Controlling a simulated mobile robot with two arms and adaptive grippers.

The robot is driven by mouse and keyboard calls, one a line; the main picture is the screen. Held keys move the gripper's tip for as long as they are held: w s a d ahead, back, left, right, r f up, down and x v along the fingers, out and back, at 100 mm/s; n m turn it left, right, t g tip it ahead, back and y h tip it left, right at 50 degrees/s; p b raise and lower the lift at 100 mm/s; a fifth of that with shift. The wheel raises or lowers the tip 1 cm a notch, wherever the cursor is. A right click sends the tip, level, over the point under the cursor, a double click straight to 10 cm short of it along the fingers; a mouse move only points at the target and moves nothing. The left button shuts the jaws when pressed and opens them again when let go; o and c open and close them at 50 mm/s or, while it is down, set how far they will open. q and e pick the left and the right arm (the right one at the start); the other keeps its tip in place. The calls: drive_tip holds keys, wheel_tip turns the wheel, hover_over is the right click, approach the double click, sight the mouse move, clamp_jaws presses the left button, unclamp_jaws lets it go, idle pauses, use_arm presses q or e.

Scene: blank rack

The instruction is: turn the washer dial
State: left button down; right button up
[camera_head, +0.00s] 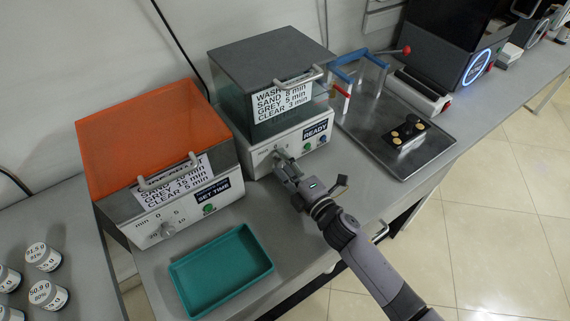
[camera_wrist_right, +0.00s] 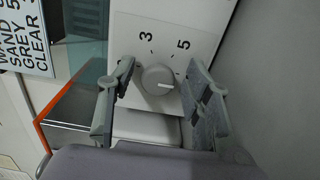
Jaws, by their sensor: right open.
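The washer (camera_head: 272,105) is the box with a grey lid and a label reading wash, sand, grey and clear. Its display reads READY. Its round grey dial (camera_wrist_right: 158,79) shows in the right wrist view between the numbers 3 and 5, with a white mark pointing right. My right gripper (camera_head: 282,163) is at the washer's front panel and hides the dial in the head view. In the right wrist view my right gripper (camera_wrist_right: 165,85) is open, with one finger on each side of the dial. I cannot tell whether the fingers touch it. My left gripper is not in view.
An orange-lidded box (camera_head: 150,125) with its own dial (camera_head: 168,230) stands left. A teal tray (camera_head: 222,270) lies in front, left of my right arm. A metal tray (camera_head: 425,160) with a dark part is on the right. Several white jars (camera_head: 45,257) stand far left.

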drive_tip(key=v, duration=1.2)
idle(0.4)
